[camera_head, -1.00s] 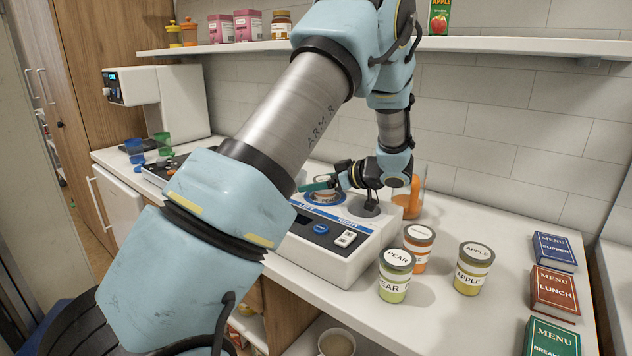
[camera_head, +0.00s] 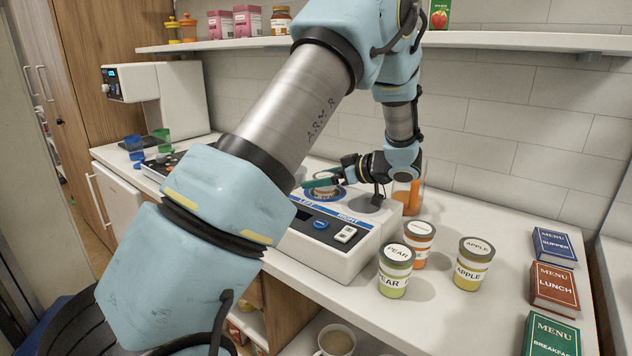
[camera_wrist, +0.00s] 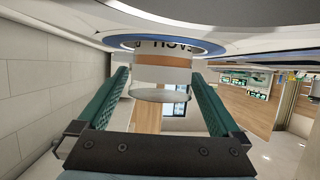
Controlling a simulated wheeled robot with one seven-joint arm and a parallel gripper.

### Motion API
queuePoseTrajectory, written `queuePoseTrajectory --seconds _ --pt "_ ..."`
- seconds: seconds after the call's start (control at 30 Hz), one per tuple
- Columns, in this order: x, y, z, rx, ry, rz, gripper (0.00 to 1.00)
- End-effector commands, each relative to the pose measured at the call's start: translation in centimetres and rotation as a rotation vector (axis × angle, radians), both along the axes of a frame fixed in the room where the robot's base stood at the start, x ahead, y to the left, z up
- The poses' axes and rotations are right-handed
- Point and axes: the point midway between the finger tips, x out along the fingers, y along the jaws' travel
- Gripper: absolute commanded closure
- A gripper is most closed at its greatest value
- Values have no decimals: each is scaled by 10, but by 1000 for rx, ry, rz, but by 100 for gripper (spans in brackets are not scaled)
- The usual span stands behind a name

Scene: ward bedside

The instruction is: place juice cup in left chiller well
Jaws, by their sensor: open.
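The juice cup (camera_wrist: 162,76) has a white label with upside-down lettering, an orange-brown band and a grey lid. In the wrist view, which looks upside down, it stands in a blue-ringed well. In the head view the cup (camera_head: 324,192) is partly hidden behind my fingers, in the left well (camera_head: 338,196) of the white chiller (camera_head: 338,262). My gripper (camera_head: 322,183) is open, its green fingers at the cup's upper part. In the wrist view the fingertips are on either side of the cup, with little gap.
Pear (camera_head: 396,270), apple (camera_head: 473,264) and orange-banded (camera_head: 419,243) cups stand right of the chiller. A jug of orange liquid (camera_head: 411,196) stands behind my wrist. Menu books (camera_head: 554,290) line the right side. A shelf (camera_head: 500,41) runs above.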

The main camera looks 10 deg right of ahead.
Motion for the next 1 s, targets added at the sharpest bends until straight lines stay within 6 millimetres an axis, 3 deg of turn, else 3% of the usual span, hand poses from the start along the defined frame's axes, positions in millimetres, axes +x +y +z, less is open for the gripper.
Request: queuePoseTrajectory --seconds 0.43,1.0 --pt "-54 -60 32 -2 -1 -2 0" --pt "-63 -70 39 0 0 -1 0"
